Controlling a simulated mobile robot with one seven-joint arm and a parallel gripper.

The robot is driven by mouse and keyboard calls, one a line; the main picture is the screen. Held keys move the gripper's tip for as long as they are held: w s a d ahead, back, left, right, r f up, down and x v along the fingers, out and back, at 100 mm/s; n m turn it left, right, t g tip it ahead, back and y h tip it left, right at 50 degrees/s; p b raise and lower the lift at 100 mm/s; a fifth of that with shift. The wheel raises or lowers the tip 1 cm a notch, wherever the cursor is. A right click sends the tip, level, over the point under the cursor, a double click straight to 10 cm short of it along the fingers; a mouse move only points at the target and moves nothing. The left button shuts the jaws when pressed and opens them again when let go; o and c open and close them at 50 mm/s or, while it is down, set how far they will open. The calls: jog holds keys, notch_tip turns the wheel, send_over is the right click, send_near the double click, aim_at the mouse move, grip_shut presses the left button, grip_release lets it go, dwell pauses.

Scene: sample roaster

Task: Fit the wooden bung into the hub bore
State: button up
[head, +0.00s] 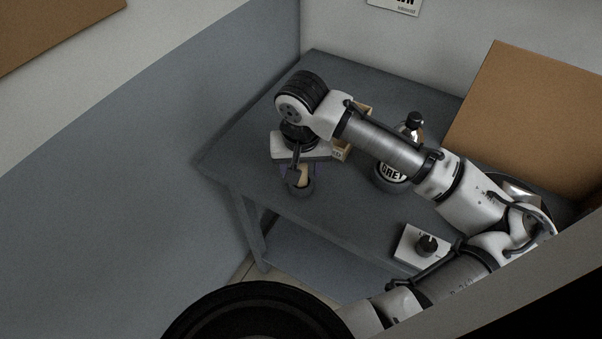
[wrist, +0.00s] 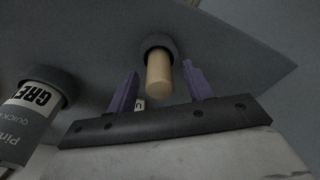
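The wooden bung (wrist: 158,78) is a pale, plain cylinder seen between my fingers in the wrist view. Its far end meets a dark round hub (wrist: 154,41), and it appears to stand in the hub's bore; how deep it sits is hidden. In the head view the bung (head: 303,174) shows as a tan patch above the dark hub (head: 299,190) near the table's left front edge. My gripper (wrist: 160,68) is open, with one purple finger on each side of the bung and a visible gap on both sides.
A jar labelled GREY (head: 391,172) stands right of my gripper, also at left in the wrist view (wrist: 32,118). A wooden box (head: 341,153) is partly hidden behind my arm. The table (head: 240,150) is bare at left.

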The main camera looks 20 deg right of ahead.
jog(key=c, duration=1)
jog(key=shift+r, duration=0.15)
